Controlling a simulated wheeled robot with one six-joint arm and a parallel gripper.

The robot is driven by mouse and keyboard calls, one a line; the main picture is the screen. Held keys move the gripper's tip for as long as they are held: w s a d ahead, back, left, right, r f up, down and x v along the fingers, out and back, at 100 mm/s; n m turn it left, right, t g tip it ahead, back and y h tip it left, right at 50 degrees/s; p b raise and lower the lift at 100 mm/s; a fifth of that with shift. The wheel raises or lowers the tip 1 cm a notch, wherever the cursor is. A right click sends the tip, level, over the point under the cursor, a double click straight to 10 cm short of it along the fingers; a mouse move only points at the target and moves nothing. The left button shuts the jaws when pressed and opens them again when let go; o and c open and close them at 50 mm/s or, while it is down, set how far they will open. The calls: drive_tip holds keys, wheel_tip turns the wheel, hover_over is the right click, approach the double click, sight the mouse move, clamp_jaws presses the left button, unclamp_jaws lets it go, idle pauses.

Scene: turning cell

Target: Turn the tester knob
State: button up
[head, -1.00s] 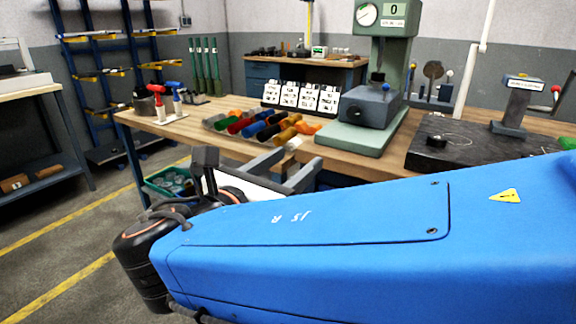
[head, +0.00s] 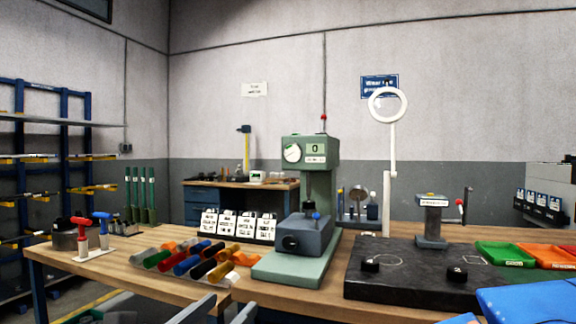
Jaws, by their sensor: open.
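The green tester (head: 331,200) stands upright on the wooden bench, with a round white dial (head: 292,153) and a small display reading 0 on its head. A grey-blue block (head: 305,236) sits on its pale green base, below the spindle. A small blue ball (head: 316,215) shows at this block; I cannot tell whether this or another part is the knob. My gripper (head: 230,307) is at the bottom edge, its two grey fingers apart and partly cut off. It is in front of the bench, left of the tester and not touching it.
Red and blue handled tools (head: 82,232) stand far left.

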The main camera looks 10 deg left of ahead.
drive_tip(key=shift+c, duration=0.2)
approach(289, 245)
drive_tip(key=w, duration=0.8)
drive_tip(key=shift+d+r, duration=0.15)
drive_tip(key=shift+d, duration=0.15)
drive_tip(key=shift+c, duration=0.5)
drive_tip(key=c, duration=0.9)
